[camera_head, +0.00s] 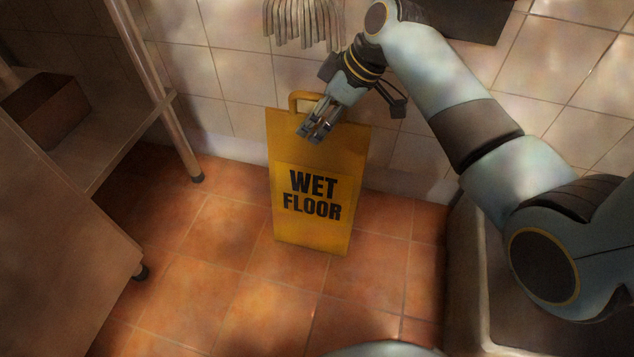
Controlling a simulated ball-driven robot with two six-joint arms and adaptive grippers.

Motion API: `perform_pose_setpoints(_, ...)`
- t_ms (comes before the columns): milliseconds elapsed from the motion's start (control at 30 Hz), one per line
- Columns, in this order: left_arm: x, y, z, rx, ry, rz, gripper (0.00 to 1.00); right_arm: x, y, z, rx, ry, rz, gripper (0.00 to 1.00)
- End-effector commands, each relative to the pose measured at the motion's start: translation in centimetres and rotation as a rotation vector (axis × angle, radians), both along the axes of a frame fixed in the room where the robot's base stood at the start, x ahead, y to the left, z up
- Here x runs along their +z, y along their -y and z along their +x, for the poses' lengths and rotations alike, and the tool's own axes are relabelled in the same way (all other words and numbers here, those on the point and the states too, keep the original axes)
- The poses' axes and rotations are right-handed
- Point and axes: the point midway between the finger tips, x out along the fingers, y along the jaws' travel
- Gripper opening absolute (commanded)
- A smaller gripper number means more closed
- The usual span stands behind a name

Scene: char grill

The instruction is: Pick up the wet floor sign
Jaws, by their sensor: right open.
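The yellow wet floor sign (312,225) stands upright on the tiled floor near the wall, with black "WET FLOOR" lettering on its front. Its handle (296,99) loops up at the top left. My right gripper (315,133) reaches down from the upper right and is open. Its fingertips are in front of the sign's upper part, just below and right of the handle. I cannot tell whether they touch the sign. My left gripper is not in view.
A shelf unit with a metal leg (182,140) and a brown box (46,112) stands at the left. A mop head (303,22) hangs at the top. A basin-like fixture (470,285) is at the lower right. The orange floor (220,285) before the sign is clear.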

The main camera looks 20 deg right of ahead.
Motion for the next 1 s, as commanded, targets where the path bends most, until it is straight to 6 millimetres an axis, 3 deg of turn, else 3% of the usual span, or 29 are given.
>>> perform_pose_setpoints(233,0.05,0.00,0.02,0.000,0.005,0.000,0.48,0.05,-0.01,0.03,0.000,0.001,0.000,0.46)
perform_pose_setpoints(600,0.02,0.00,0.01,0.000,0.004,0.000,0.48,0.01,0.00,0.01,0.000,0.001,0.000,0.00)
perform_pose_setpoints(1000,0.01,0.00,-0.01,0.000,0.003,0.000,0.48,0.11,0.01,0.09,0.000,0.003,0.000,0.00)
